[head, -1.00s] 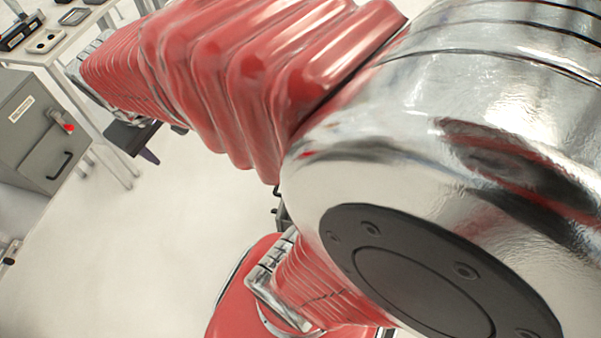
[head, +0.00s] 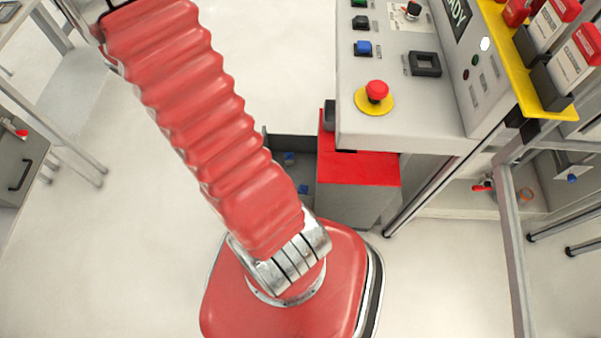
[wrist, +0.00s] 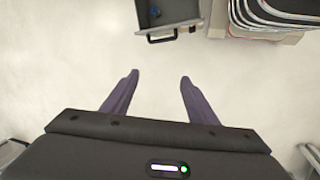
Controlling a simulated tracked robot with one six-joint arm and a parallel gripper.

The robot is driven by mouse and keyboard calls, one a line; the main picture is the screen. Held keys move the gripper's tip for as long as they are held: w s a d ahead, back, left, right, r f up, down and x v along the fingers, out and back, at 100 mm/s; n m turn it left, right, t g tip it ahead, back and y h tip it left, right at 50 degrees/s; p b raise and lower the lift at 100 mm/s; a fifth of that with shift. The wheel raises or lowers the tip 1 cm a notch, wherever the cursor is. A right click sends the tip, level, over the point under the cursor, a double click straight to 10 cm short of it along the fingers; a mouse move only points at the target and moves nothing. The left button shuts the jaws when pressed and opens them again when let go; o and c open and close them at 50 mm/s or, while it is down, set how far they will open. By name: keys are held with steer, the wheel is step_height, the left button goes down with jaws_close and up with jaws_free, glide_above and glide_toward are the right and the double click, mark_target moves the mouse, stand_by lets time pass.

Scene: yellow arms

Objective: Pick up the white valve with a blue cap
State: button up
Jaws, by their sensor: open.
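An open grey drawer (head: 278,143) beside the red-topped cabinet holds two small blue-topped items, one toward the back (head: 289,158) and one nearer (head: 303,188). They are too small to tell whether either is the white valve with the blue cap. In the wrist view, a grey drawer (wrist: 185,22) with a black handle is at the top edge, with a small blue item (wrist: 155,12) inside. My gripper (wrist: 158,78) has two purple fingers spread apart, empty, over bare floor short of that drawer. My gripper is out of the head view.
A control panel (head: 420,110) with a red stop button (head: 377,91) overhangs the red-topped cabinet (head: 360,170). Metal frame legs (head: 515,250) stand at right. A grey cabinet (head: 20,165) and table legs are at left. Open floor (head: 120,240) lies between.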

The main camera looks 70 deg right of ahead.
steer(key=s+d+f+g, duration=0.1)
steer(key=s+d+f, duration=0.1)
steer(key=d+f, duration=0.3)
steer(key=s+d+f+g, duration=0.1)
steer(key=s+d+f, duration=0.15)
steer(key=f, duration=0.45)
steer(key=n+g+y, duration=0.1)
steer(key=g+y, duration=0.1)
steer(key=y, duration=0.1)
glide_toward(301, 188)
steer(key=shift+r, duration=0.8)
steer(key=shift+x, duration=4.25)
steer(key=shift+w+f, duration=0.1)
steer(key=shift+w, duration=0.05)
